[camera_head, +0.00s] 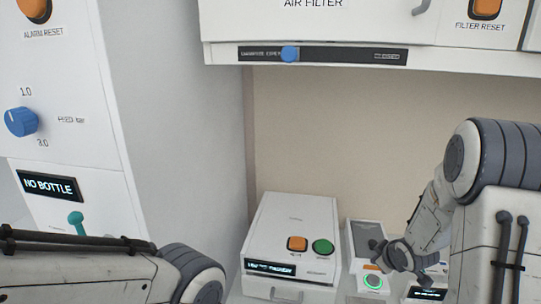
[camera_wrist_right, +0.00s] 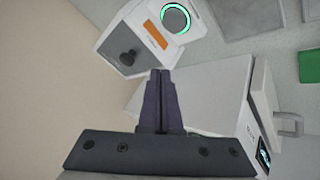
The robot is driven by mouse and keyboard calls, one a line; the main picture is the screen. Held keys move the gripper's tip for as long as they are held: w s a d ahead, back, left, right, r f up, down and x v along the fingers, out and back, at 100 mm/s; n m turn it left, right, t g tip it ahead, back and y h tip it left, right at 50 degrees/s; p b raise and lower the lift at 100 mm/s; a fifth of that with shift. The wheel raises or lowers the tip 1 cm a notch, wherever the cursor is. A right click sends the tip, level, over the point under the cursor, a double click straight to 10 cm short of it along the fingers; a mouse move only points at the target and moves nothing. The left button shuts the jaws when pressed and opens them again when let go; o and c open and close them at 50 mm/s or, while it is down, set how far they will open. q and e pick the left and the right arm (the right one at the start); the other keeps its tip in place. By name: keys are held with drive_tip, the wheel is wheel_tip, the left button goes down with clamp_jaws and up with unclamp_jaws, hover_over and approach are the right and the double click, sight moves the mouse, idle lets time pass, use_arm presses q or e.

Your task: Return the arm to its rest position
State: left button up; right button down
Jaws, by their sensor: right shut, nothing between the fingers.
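My right arm comes in from the right in the head view. Its gripper (camera_head: 384,256) is over the small control box (camera_head: 366,230) with the green-ringed button (camera_head: 373,281). In the right wrist view the two dark fingers of the right gripper (camera_wrist_right: 160,73) are together with nothing between them. The control box (camera_wrist_right: 118,62) shows past the fingertips there, with a black knob, an orange label and the lit green ring (camera_wrist_right: 175,18). I cannot tell the exact gap. My left arm crosses the lower left of the head view; its gripper is out of view.
A white box (camera_head: 295,218) with orange and green buttons stands left of the control box. A tall white cabinet (camera_head: 60,100) with a blue knob and a "NO BOTTLE" display is at the left. Bare wall lies between.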

drive_tip(key=s+a+r+g, duration=0.2)
drive_tip(key=s+a+r, duration=0.1)
drive_tip(key=s+a, duration=0.6)
drive_tip(key=s+a+r+g+y, duration=0.1)
drive_tip(key=s+a+r+g, duration=0.2)
drive_tip(key=s+a, duration=0.7)
drive_tip(key=s+a+r+g+y+b, duration=0.1)
drive_tip(key=s+a+r+g, duration=0.2)
drive_tip(key=s+a, duration=0.7)
drive_tip(key=shift+s+n, duration=0.3)
drive_tip(key=shift+s, duration=0.55)
